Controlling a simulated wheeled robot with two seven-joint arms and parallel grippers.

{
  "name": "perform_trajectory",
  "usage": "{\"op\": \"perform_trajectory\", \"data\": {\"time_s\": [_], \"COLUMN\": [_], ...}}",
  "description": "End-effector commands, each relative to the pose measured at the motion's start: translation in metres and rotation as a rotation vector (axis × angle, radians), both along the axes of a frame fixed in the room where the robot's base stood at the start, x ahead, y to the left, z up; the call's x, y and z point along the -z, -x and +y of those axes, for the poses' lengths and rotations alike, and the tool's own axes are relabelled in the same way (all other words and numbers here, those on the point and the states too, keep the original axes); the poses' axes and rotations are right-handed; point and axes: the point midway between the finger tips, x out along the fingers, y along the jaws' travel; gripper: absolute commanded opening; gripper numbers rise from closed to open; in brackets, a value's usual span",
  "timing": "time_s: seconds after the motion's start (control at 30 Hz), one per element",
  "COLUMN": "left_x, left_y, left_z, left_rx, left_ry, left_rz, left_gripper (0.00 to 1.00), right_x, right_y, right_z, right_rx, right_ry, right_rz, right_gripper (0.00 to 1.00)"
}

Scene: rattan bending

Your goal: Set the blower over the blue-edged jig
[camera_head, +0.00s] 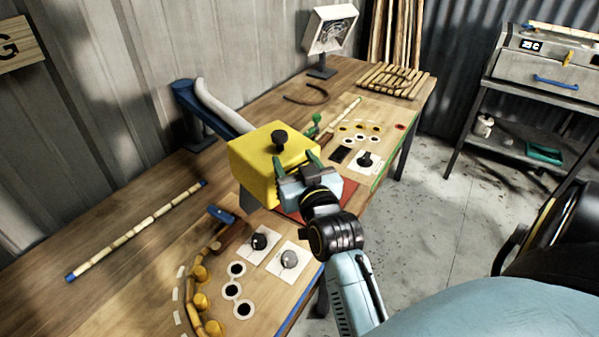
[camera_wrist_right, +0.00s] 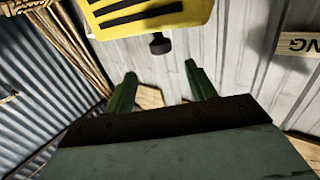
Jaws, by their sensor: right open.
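The blower is a yellow box (camera_head: 262,158) with a black knob (camera_head: 279,140) on top, near the middle of the table. My right gripper (camera_head: 298,160) is open at the blower's right side in the head view. In the right wrist view its green fingers (camera_wrist_right: 160,72) stand apart with nothing between them. The yellow body (camera_wrist_right: 150,14) and knob (camera_wrist_right: 160,44) show beyond the fingertips there. The blue-edged jig (camera_head: 262,275) is a wooden board at the near side, with a curved row of pegs and a rattan strip along it. My left gripper is out of view.
A green-edged jig (camera_head: 385,135) lies farther back. A red patch (camera_head: 290,214) shows between the boards, partly under my arm. A blue stand with a pale hose (camera_head: 212,103) rises behind the blower. A blue-ended rattan pole (camera_head: 135,232) lies at left, with bare table around it.

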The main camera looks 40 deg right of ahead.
Motion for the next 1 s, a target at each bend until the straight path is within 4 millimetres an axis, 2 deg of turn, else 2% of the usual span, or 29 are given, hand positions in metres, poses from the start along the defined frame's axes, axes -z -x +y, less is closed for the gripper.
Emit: {"op": "perform_trajectory", "data": {"time_s": [0.2,0.53,0.57,0.67,0.77,0.87,0.9,1.0], "left_x": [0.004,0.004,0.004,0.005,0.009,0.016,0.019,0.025], "left_y": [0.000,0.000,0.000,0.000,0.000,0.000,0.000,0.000], "left_z": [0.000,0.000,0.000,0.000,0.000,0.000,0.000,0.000], "left_rx": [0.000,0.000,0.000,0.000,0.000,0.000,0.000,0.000], "left_ry": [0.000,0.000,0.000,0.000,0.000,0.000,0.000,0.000], "left_rz": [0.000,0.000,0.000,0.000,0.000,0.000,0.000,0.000], "left_gripper": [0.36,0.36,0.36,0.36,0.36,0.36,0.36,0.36], "right_x": [0.001,0.000,0.000,0.008,0.044,0.111,0.141,0.212], "right_y": [0.021,0.024,0.024,0.023,0.022,0.029,0.038,0.069], "right_z": [0.007,0.008,0.008,0.011,0.026,0.052,0.062,0.085], "right_rx": [0.000,0.000,0.000,-0.013,-0.073,-0.171,-0.212,-0.296], "right_ry": [0.000,0.000,0.000,-0.004,-0.022,-0.051,-0.063,-0.083], "right_rz": [0.001,0.001,0.001,0.023,0.130,0.331,0.428,0.669], "right_gripper": [0.56,0.56,0.54,0.41,0.28,0.15,0.10,0.00]}}
